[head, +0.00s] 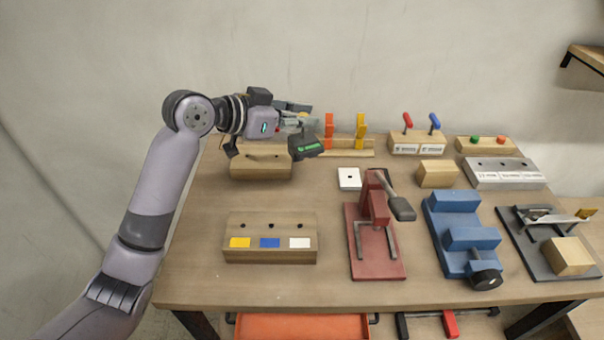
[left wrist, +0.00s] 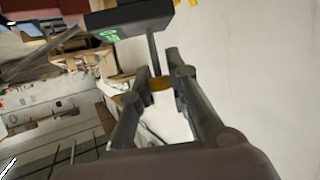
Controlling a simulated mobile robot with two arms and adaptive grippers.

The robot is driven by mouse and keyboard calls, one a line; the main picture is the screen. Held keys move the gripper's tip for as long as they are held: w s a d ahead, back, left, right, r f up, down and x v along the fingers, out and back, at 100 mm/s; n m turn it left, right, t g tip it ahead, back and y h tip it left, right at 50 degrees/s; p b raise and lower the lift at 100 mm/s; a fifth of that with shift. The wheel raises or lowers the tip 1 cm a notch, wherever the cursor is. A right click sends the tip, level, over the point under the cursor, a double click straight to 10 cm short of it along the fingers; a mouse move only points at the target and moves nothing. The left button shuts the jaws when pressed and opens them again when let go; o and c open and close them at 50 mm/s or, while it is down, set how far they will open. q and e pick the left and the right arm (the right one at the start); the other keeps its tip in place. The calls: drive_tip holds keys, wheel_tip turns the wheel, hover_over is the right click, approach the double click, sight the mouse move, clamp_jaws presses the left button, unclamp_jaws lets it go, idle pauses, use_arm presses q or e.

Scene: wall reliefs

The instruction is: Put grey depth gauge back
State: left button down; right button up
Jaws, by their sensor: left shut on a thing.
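The depth gauge has a dark grey head with a green display (head: 306,146). In the left wrist view its dark head (left wrist: 130,18) joins a thin stem that runs down to the fingers. My left gripper (head: 296,123) is shut on the gauge, and its fingertips (left wrist: 158,88) are around a brownish part of it. The gauge is in the air above the back left of the table, just right of a wooden block (head: 260,172). My right gripper is in neither view. Which place belongs to the gauge cannot be told.
On the table (head: 200,280) stand a wooden block with holes and coloured labels (head: 270,253), a red press (head: 375,265) and a blue vise (head: 468,238). A grey holed block (head: 503,173) is at right. Orange (head: 329,130) and yellow (head: 361,131) uprights stand behind.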

sight(301, 138)
use_arm(q)
wheel_tip(301, 138, down, 5)
drive_tip(key=shift+f, duration=0.1)
wheel_tip(301, 138, down, 9)
drive_tip(key=shift+w+f+p, duration=0.1)
drive_tip(key=shift+f+p, duration=0.1)
drive_tip(key=shift+p, duration=0.25)
drive_tip(key=shift+f, duration=0.1)
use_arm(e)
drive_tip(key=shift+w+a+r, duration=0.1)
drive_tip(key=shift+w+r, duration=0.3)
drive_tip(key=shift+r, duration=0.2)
use_arm(q)
drive_tip(key=shift+f, duration=0.1)
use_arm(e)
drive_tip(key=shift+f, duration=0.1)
use_arm(q)
drive_tip(key=c, duration=2)
unclamp_jaws()
drive_tip(key=shift+f, duration=0.1)
drive_tip(key=o, duration=0.5)
drive_tip(key=shift+c, duration=0.2)
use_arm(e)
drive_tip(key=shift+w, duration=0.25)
